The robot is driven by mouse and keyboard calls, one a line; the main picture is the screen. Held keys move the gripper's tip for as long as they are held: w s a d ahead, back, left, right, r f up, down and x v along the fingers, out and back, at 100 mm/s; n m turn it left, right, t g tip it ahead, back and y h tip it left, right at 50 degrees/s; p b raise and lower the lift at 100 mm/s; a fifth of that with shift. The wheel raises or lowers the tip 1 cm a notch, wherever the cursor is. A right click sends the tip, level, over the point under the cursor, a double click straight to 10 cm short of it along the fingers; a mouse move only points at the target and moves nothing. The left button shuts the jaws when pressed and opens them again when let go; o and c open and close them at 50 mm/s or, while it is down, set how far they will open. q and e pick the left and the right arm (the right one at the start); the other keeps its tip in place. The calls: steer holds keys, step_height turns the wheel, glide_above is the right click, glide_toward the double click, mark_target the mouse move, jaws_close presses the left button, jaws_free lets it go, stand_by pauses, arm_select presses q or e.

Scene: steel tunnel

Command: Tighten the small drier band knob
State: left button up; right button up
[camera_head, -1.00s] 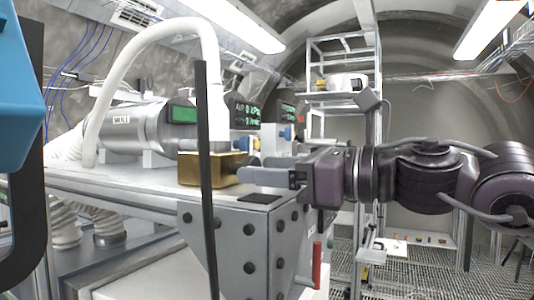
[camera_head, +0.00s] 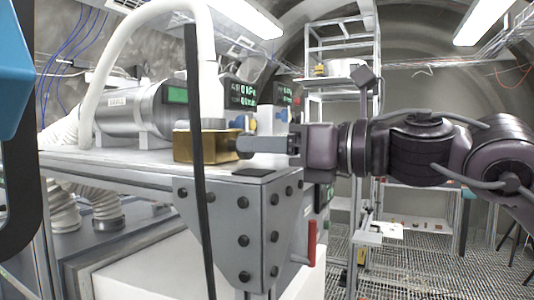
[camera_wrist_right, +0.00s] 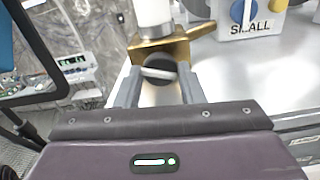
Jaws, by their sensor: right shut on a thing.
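The small drier band knob (camera_wrist_right: 160,73) is a dark round knob with a white line across its face, seen in the right wrist view. It sits at the front of a brass block (camera_wrist_right: 178,47) under a white pipe. The brass block (camera_head: 187,146) also shows on the steel bench in the head view. My right gripper (camera_wrist_right: 160,86) is shut on the knob, one finger on each side. In the head view my right gripper (camera_head: 241,146) reaches in from the right, level with the block. My left gripper is not in view.
A steel cylinder (camera_head: 130,112) with a green display lies behind the block. A white hose (camera_head: 100,85) arches over it. A dark upright bar (camera_head: 196,200) crosses the view in front of the bench (camera_head: 90,162). A red handle (camera_head: 312,243) is below right.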

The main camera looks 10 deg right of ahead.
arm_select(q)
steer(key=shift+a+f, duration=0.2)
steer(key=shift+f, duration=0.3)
arm_select(e)
steer(key=m, duration=0.3)
steer(key=o, duration=0.8)
steer(key=shift+c, duration=0.2)
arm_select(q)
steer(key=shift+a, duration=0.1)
arm_select(e)
steer(key=shift+o, duration=1.2)
steer(key=shift+w+a, duration=0.1)
steer(key=shift+w, duration=0.05)
arm_select(q)
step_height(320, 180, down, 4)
steer(key=b, duration=0.4)
arm_select(e)
steer(key=v, duration=0.7)
steer(key=shift+s+d, duration=0.25)
steer(key=shift+d, duration=0.05)
